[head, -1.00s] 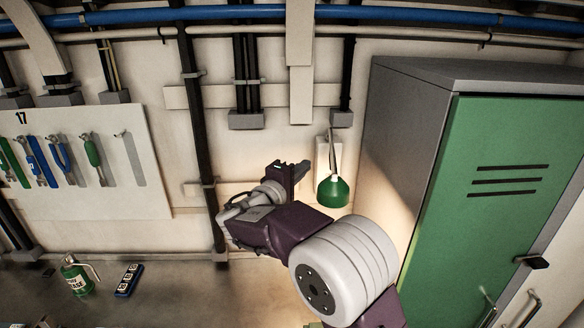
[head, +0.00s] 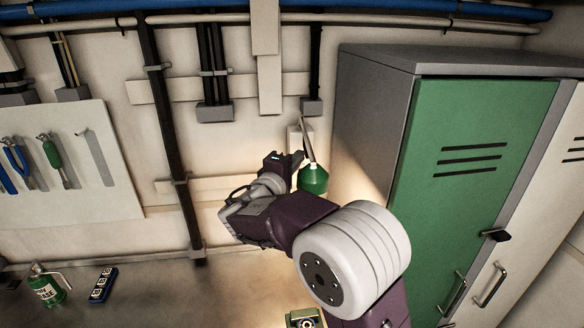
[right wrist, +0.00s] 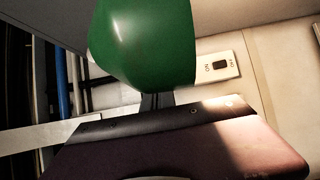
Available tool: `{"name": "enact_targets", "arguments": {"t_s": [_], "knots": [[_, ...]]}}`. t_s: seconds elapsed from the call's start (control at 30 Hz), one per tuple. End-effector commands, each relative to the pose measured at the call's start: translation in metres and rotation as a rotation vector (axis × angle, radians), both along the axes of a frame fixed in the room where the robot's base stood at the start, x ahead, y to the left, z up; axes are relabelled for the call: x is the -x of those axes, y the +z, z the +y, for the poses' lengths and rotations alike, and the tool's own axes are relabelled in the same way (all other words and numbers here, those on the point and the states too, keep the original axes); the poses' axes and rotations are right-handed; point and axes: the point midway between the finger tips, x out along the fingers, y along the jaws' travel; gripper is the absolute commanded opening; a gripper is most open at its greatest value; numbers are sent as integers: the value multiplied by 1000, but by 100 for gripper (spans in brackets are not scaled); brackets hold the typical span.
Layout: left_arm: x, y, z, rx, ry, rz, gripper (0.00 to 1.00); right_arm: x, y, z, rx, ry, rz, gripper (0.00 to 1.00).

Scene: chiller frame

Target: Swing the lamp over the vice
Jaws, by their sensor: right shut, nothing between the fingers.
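The lamp has a green shade (head: 313,180) on a thin arm that comes down from a pale wall plate, left of the locker. In the right wrist view the green shade (right wrist: 143,45) fills the top middle. My right gripper (head: 297,158) is right beside the lamp's arm and shade, on their left in the head view. It is shut with nothing held; I cannot tell whether it touches the lamp. A green and pale object (head: 303,318), cut off at the bottom edge, may be the vice. My left gripper is out of view.
A grey locker with a green door (head: 478,170) stands close on the right. A tool board (head: 100,185) hangs at left. A green can (head: 46,290) and a blue block (head: 103,284) stand on the bench. A switch plate (right wrist: 220,66) shows behind the shade.

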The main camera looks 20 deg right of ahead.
Motion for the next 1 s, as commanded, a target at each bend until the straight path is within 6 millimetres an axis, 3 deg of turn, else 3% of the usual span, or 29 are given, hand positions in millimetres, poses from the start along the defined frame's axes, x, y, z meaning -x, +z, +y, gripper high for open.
{"name": "enact_targets", "arguments": {"t_s": [0.03,0.37,0.7,1.0], "knots": [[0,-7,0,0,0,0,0,1,-3,-2,-1,-1,-2,0],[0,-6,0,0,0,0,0,2,-1,1,-1,1,0,0],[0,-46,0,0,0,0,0,47,-5,52,-3,6,-2,0],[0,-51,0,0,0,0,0,62,0,67,-1,1,0,0]]}}
